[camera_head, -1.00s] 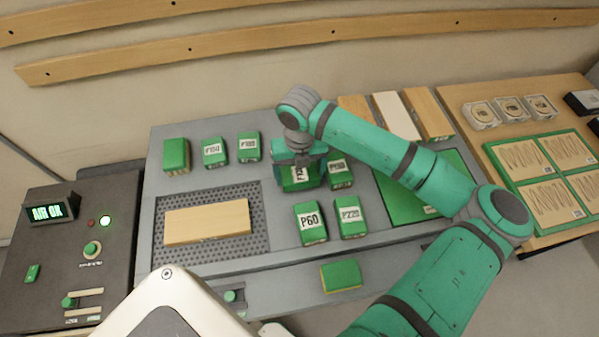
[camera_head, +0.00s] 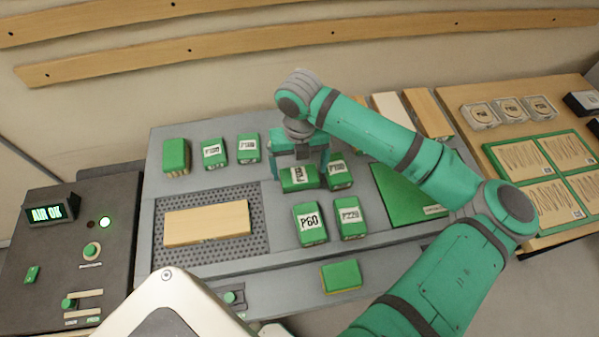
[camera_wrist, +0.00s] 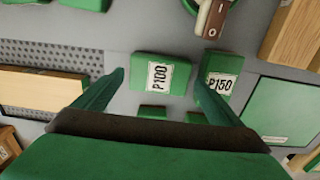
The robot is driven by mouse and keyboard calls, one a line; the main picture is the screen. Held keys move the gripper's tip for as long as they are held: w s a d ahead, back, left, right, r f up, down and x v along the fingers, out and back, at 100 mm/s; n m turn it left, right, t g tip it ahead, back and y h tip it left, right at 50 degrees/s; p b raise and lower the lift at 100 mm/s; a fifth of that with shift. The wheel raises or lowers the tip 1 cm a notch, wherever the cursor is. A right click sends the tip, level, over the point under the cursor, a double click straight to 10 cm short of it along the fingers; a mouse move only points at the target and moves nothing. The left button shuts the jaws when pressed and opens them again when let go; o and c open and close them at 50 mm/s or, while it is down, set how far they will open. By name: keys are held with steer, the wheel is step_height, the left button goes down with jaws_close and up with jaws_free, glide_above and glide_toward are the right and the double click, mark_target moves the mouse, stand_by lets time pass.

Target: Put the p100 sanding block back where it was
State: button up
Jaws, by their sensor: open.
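The P100 sanding block (camera_head: 299,178) is green with a white label and lies on the grey bench, turned sideways compared with the other blocks. In the wrist view the P100 block (camera_wrist: 163,73) lies ahead of and between the fingers, with its label readable. My gripper (camera_head: 300,163) is open just above and behind it, and no finger touches it in the wrist view. The P150 block (camera_head: 337,174) sits close to its right; it also shows in the wrist view (camera_wrist: 219,74), near the right finger.
The P60 block (camera_head: 309,224) and P220 block (camera_head: 349,217) stand in front. Several green blocks, including one at the far left (camera_head: 176,156), line the back. A perforated plate (camera_head: 258,215) bears a wooden board (camera_head: 207,222). A green pad (camera_head: 409,196) lies right.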

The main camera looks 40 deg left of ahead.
mark_target(299, 174)
step_height(299, 174, up, 8)
steer(key=shift+r, duration=0.15)
stand_by(0.6)
